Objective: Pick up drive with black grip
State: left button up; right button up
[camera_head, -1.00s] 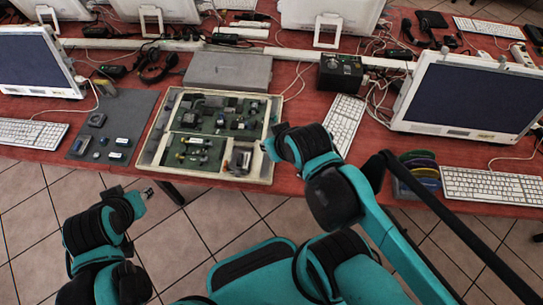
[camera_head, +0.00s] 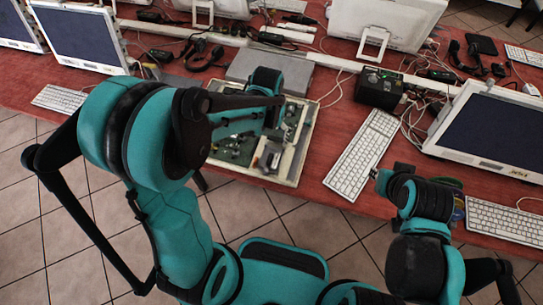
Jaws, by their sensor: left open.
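The shallow tray (camera_head: 309,128) sits on the red table with several small parts inside, partly covered by my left arm. I cannot tell which small part is the drive with the black grip. A grey and dark block (camera_head: 268,155) lies in the tray's front right part. My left gripper (camera_head: 272,118) is over the tray, open, its fingers mostly hidden by the arm and hard to make out. My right gripper (camera_head: 381,180) is near the table's front edge, right of the white keyboard; its jaws are too small to judge.
A grey closed case (camera_head: 280,66) lies behind the tray, and a black box (camera_head: 380,88) stands right of it. A white keyboard (camera_head: 362,153) lies right of the tray. Monitors (camera_head: 495,125), cables and a headset (camera_head: 205,52) crowd the back and sides.

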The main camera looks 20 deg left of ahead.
aim_at(272, 152)
pick_arm(q)
jog(key=shift+w+d+f, duration=0.1)
jog(key=shift+w+f, duration=0.1)
jog(key=shift+f, duration=0.7)
notch_tip(272, 152, down, 3)
jog(key=shift+s+r+b, duration=0.1)
jog(key=shift+b, duration=0.5)
jog(key=f+b, duration=0.1)
jog(key=f, duration=0.2)
jog(key=f+b, duration=0.1)
jog(key=f, duration=0.1)
jog(key=shift+s+d+b, duration=0.3)
jog(key=shift+d, duration=0.1)
jog(key=shift+r, duration=0.15)
jog(key=c, duration=1.7)
jog(key=shift+o, duration=0.2)
jog(key=shift+r, duration=0.1)
